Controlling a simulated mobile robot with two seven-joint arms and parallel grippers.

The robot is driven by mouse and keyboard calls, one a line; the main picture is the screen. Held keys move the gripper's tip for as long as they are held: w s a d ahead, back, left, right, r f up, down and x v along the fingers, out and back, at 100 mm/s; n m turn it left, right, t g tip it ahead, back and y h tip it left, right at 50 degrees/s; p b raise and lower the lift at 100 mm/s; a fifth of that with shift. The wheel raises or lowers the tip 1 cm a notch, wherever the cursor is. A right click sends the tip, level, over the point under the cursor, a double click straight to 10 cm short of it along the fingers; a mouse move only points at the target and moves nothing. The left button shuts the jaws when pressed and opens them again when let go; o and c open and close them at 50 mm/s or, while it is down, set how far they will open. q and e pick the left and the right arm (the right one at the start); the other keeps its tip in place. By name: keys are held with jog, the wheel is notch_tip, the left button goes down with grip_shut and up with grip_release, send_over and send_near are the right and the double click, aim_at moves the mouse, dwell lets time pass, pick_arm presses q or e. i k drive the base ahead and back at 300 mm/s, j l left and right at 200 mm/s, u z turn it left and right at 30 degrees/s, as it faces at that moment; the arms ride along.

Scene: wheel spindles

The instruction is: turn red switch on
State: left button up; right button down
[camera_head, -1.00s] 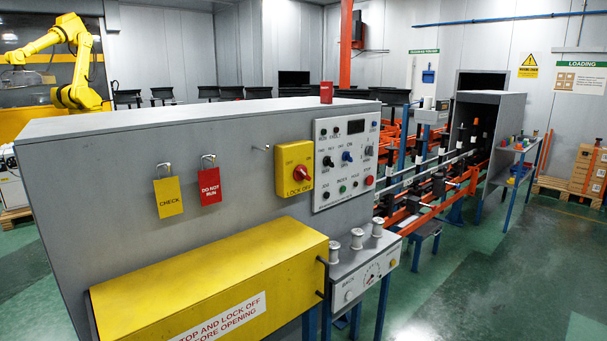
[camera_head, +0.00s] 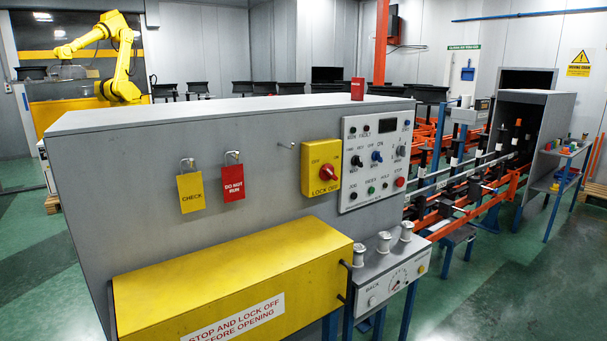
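The red switch (camera_head: 327,172) is a round knob on a yellow plate (camera_head: 322,150) marked OFF, ON and LOCK OFF. The plate is fixed to the front of a long grey cabinet (camera_head: 120,225), left of a white control panel (camera_head: 376,156). The knob's exact pointing direction is too small to tell. Neither of my grippers shows in the head view.
A yellow box (camera_head: 235,280) juts out low in front of the cabinet. Beside it stands a small grey console (camera_head: 392,283) with several metal posts. Yellow CHECK (camera_head: 191,193) and red DO NOT RUN (camera_head: 233,183) tags hang left of the switch. Green floor (camera_head: 500,300) is clear at right.

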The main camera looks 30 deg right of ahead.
aim_at(328, 172)
jog(key=l+u, duration=0.3)
jog(key=l, duration=0.65)
jog(key=l+u, duration=0.3)
jog(key=l, duration=0.6)
jog(key=k+l, duration=0.1)
jog(key=l, duration=1)
jog(key=k+l, duration=0.15)
jog(key=l, duration=1)
jog(key=k+l+u, duration=0.1)
jog(key=l, duration=0.45)
